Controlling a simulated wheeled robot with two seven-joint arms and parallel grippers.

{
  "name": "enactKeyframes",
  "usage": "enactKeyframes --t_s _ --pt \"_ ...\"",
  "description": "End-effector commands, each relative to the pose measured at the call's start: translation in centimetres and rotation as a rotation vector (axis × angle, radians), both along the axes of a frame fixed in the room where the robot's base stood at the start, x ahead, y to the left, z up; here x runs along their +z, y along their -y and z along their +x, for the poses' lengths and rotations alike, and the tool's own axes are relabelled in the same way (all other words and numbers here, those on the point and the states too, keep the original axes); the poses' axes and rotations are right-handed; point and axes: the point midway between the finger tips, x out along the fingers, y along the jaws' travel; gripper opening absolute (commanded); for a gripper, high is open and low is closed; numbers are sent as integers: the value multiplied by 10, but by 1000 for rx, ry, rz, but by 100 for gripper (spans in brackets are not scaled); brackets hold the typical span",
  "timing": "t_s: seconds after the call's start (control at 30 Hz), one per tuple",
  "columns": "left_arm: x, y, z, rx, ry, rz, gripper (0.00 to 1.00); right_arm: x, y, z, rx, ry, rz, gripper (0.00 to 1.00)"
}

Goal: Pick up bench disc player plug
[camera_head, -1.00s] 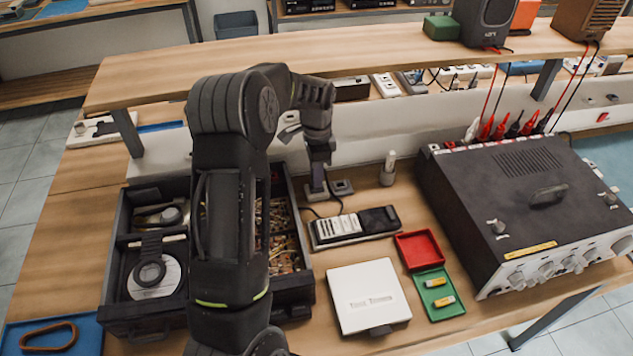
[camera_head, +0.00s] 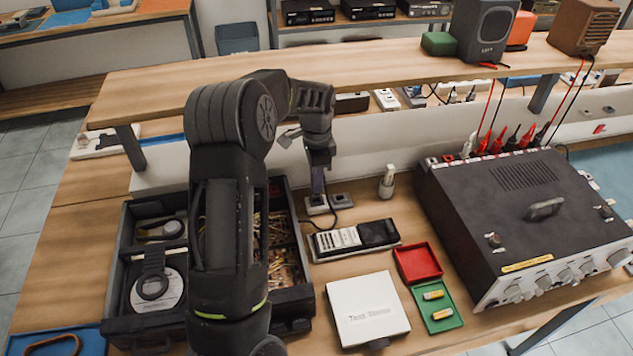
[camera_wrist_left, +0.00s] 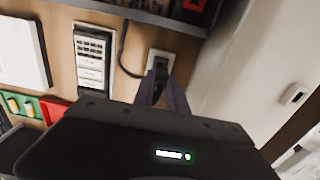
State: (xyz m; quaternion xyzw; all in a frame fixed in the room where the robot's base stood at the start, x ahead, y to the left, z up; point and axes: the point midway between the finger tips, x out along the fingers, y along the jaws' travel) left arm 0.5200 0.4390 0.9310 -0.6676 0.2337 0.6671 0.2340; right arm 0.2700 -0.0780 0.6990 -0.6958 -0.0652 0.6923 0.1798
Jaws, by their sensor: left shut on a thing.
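My left gripper (camera_head: 318,190) points down over a small white-and-grey socket block (camera_head: 343,200) on the bench, behind the slim disc player (camera_head: 350,239). The gripper is shut on the dark plug (camera_wrist_left: 160,66), which shows between its fingers in the wrist view. The fingers (camera_wrist_left: 163,92) hide much of the plug. A thin dark cord runs from near the plug to the player. The plug is at the socket block; I cannot tell whether it is seated or clear of it. My right gripper is not in view.
A black compartment tray (camera_head: 118,270) lies left of the player. A white box (camera_head: 367,308), a red tray (camera_head: 417,262) and a green tray (camera_head: 438,302) lie in front and right. A large black amplifier (camera_head: 540,215) stands right. A raised shelf (camera_head: 390,60) is behind.

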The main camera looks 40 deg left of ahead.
Motion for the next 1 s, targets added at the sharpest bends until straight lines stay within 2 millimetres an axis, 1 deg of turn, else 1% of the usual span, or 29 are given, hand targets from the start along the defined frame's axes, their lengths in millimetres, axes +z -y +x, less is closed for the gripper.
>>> enactKeyframes --t_s 0.03,0.07,0.17,0.4,0.5,0.6,0.7,0.8,1.0 --pt "5 4 -2 -1 1 -1 0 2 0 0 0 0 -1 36" --pt "2 8 -6 -2 -1 -2 0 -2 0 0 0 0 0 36" --pt "1 26 -20 -4 0 -1 0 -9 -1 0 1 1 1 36" --pt "2 84 -66 -5 2 -1 0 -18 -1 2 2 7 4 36" --pt "2 105 -83 -4 0 -1 0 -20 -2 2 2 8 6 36" --pt "2 120 -96 -3 1 -1 0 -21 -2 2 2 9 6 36" --pt "2 132 -105 -3 0 -1 0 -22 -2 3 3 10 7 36" --pt "2 138 -111 -1 0 0 0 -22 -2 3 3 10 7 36" --pt "3 141 -113 -1 0 0 0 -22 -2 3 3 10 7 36"
